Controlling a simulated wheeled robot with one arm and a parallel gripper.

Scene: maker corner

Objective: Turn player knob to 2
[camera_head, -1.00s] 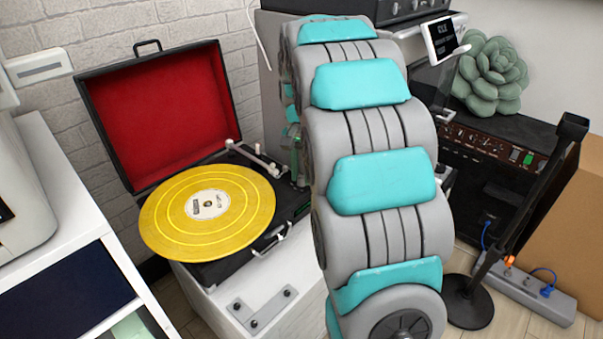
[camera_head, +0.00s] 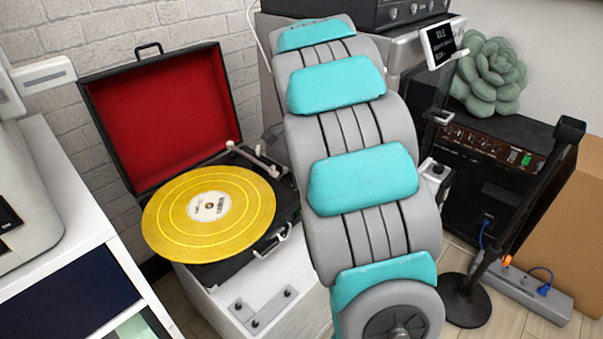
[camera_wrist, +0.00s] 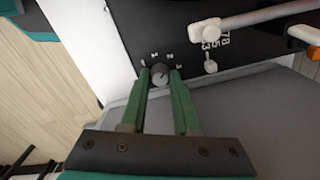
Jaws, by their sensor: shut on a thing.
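The record player (camera_head: 257,240) stands open at the left in the head view, with a red-lined lid (camera_head: 165,125) and a yellow record (camera_head: 208,210) on it. Its small dark round knob (camera_wrist: 160,73) shows in the wrist view on the black top panel, with small white marks around its far side. My gripper (camera_wrist: 160,78) has its two green fingers on either side of the knob, shut on it. The knob's pointer and the exact mark it faces are too small to read. In the head view my arm hides the gripper and the knob.
A black amplifier (camera_head: 490,145), a black stand (camera_head: 467,295) and a power strip (camera_head: 525,290) are at the right.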

